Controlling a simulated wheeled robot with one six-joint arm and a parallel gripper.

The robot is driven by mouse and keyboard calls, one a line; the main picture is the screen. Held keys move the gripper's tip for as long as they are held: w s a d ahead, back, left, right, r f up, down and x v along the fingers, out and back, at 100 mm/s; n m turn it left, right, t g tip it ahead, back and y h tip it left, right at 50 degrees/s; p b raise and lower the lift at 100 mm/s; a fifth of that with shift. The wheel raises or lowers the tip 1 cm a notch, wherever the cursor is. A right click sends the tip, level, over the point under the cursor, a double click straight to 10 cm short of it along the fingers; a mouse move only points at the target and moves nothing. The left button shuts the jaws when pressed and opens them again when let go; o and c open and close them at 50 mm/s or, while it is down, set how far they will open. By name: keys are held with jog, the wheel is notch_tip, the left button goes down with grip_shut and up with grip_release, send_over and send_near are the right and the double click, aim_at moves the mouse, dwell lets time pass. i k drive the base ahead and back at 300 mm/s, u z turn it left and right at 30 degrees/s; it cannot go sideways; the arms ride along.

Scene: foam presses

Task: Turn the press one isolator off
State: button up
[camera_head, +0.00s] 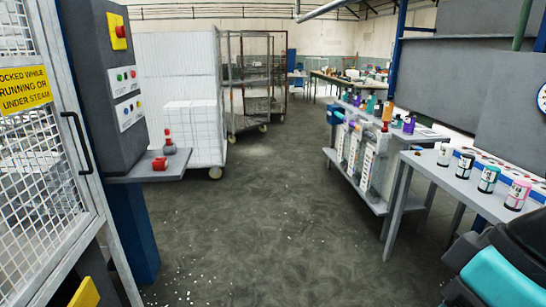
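A grey control cabinet (100,90) stands at the left on a blue post. On it are a red knob (121,31) on a yellow plate and two white button plates, the upper (125,80) and the lower (129,112). I cannot tell whether any of these is the press one isolator, and no readable label names it. A mesh guard door (40,175) with a black handle (77,142) and a yellow warning sign (22,90) stands left of the cabinet. My gripper is not in view.
A small shelf (180,166) juts from the cabinet, bearing a red block (159,163) and a red-topped bottle (169,146). A bench with several labelled jars (488,178) lines the right. The floor (255,220) between is open, with scattered white bits.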

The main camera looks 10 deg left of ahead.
aim_at(121, 31)
jog(key=u, duration=0.1)
jog(key=i, duration=2.05)
jog(key=u, duration=1)
jog(key=i, duration=1.8)
jog(key=u, duration=0.65)
